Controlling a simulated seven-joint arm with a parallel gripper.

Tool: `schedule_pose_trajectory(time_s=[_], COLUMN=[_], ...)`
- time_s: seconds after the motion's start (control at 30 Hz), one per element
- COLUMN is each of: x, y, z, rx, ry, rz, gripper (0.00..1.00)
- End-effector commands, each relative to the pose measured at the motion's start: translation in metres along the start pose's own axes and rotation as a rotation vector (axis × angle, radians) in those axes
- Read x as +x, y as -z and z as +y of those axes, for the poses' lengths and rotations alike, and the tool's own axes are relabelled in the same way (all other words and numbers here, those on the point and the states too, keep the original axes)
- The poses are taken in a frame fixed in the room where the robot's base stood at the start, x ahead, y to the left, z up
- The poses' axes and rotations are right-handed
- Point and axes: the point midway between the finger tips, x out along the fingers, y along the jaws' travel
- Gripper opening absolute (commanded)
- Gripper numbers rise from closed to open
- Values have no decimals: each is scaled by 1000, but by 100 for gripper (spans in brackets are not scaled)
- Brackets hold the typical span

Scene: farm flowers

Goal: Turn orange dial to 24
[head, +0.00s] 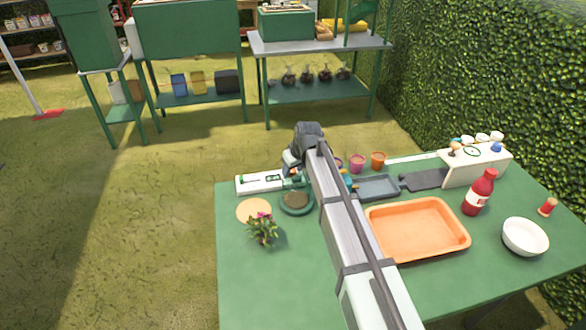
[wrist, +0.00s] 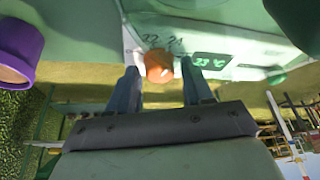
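The orange dial (wrist: 159,66) shows in the wrist view on a pale panel, with the marks 22 and 24 printed beside it. A green display (wrist: 212,62) on the same panel reads 23 °C. My gripper (wrist: 160,78) has one finger on each side of the dial, with a visible gap to it on both sides; it is open. In the head view, a white device (head: 258,183) lies at the table's far left edge; my arm covers its right end, and the dial cannot be made out there.
A purple pot (wrist: 18,48) is at the left in the wrist view. A round green dish (head: 296,208), a flowering plant (head: 263,230) and an orange tray (head: 440,252) stand near my arm. A red bottle (head: 479,193) and white bowl (head: 525,237) are farther right.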

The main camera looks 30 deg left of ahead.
Motion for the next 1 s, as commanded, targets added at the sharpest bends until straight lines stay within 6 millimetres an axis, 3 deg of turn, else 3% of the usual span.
schedule_pose_trajectory(time_s=[0.1, 0.47, 1.0], x=[0, -8, -99], y=[0, 0, 0], z=[0, 0, 0], rx=[0, 0, 0], ry=[0, 0, -1], rz=[0, 1, 2], gripper=[60, 60, 60])
